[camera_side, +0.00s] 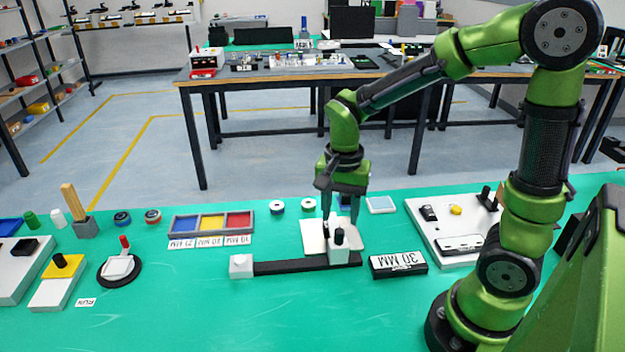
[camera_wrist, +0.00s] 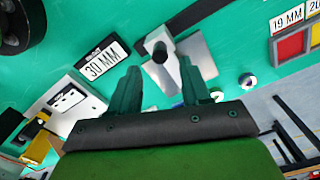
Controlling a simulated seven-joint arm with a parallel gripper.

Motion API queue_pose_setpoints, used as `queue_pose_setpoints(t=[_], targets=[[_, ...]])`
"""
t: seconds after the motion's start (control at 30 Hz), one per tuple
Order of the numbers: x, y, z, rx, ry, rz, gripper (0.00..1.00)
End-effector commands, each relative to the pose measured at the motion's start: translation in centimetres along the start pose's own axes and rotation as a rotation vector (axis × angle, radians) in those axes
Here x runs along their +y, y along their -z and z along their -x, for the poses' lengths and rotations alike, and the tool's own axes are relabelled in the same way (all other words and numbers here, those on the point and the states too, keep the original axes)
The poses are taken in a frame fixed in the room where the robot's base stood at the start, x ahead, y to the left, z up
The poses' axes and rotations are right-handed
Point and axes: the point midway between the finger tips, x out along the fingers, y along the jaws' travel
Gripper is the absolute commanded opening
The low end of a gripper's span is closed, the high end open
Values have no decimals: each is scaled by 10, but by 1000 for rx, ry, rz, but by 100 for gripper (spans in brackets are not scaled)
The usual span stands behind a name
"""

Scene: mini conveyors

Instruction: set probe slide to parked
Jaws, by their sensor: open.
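The probe slide is a black rail (camera_side: 290,267) on the green bench, with a white end block (camera_side: 241,265) at its left end. A white carriage with an upright black knob (camera_side: 340,237) stands at the rail's right end, beside pale plates (camera_side: 314,237). The knob also shows in the wrist view (camera_wrist: 159,52). My gripper (camera_side: 340,218) points down just above and behind the knob, its fingers apart. In the wrist view my gripper (camera_wrist: 160,72) has the knob ahead of and between its fingertips, apart from both. Whether any finger touches the carriage is unclear.
A "30 MM" display (camera_side: 398,264) sits close to the rail's right end. A white panel (camera_side: 440,230) with switches is farther right. A tray with blue, yellow and red sections (camera_side: 212,223) lies behind the rail. The bench in front is clear.

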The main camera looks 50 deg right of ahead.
Motion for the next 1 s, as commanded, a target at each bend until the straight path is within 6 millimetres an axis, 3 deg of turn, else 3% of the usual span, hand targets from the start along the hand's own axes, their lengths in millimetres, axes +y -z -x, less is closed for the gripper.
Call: queue_pose_setpoints(t=[0.1,0.3,0.7,0.77,1.0], targets=[[1,0,-25,-2,-6,0,47],[0,0,-50,-1,-3,0,47],[0,0,-58,0,1,0,47],[0,0,-58,0,1,0,41],[0,0,-58,0,1,0,4]])
